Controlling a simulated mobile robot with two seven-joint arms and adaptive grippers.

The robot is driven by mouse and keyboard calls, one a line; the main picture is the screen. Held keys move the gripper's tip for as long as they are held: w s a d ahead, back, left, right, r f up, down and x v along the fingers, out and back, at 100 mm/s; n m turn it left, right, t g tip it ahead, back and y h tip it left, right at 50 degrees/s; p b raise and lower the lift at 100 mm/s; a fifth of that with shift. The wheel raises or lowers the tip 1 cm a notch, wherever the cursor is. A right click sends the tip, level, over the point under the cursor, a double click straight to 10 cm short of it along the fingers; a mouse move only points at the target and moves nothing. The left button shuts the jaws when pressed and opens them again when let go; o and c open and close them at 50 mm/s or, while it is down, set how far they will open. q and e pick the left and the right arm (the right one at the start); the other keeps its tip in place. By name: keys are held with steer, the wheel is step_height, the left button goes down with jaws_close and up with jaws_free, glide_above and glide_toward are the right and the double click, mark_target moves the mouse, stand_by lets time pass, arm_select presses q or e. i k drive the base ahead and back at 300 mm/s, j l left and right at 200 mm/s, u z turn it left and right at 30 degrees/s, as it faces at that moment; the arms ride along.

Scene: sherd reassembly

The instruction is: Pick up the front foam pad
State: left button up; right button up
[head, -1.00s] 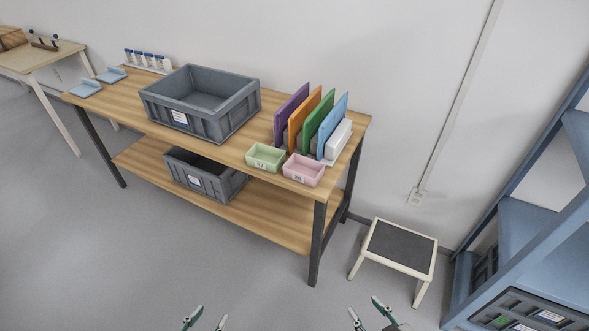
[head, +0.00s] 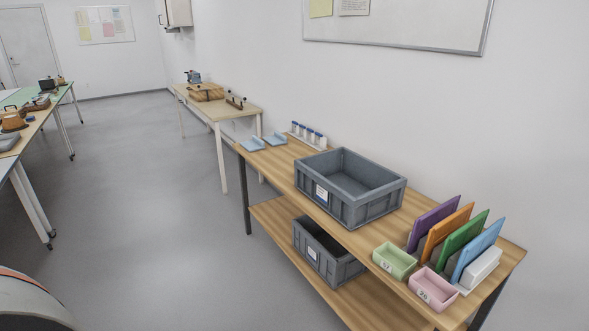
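No piece in view is clearly recognisable as a foam pad. Two small light-blue pieces lie at the far left end of the wooden bench (head: 291,178), a nearer one (head: 252,145) and a farther one (head: 275,139); they are too small to tell whether they are foam pads. Neither of my grippers shows in the head view.
The bench holds a grey crate (head: 375,205), a bottle rack (head: 307,137), upright coloured panels (head: 463,242), a green bin (head: 394,262) and a pink bin (head: 432,289). Another grey crate (head: 315,258) stands on the lower shelf. Open floor (head: 160,230) lies left.

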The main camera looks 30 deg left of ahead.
mark_target(256, 144)
steer(key=i+j, duration=0.15)
steer(key=j, duration=0.2)
steer(key=i+j+z, duration=0.1)
steer(key=j, duration=0.25)
steer(key=i+j, duration=0.15)
steer(key=j, duration=0.25)
steer(key=i+j+z, duration=0.15)
steer(key=j, duration=0.2)
steer(key=i+j+z, duration=0.2)
steer(key=j, duration=0.35)
steer(key=j+z, duration=0.15)
steer(key=j, duration=0.45)
steer(key=j+z, duration=0.2)
steer(key=j, duration=0.4)
steer(key=j+z, duration=0.2)
steer(key=j, duration=0.4)
steer(key=j+z, duration=0.2)
steer(key=j, duration=0.4)
steer(key=j+z, duration=0.15)
steer(key=j, duration=0.45)
steer(key=k+j+z, duration=0.2)
steer(key=j, duration=0.4)
steer(key=k+j+z, duration=0.2)
steer(key=j, duration=0.35)
steer(key=i, duration=0.1)
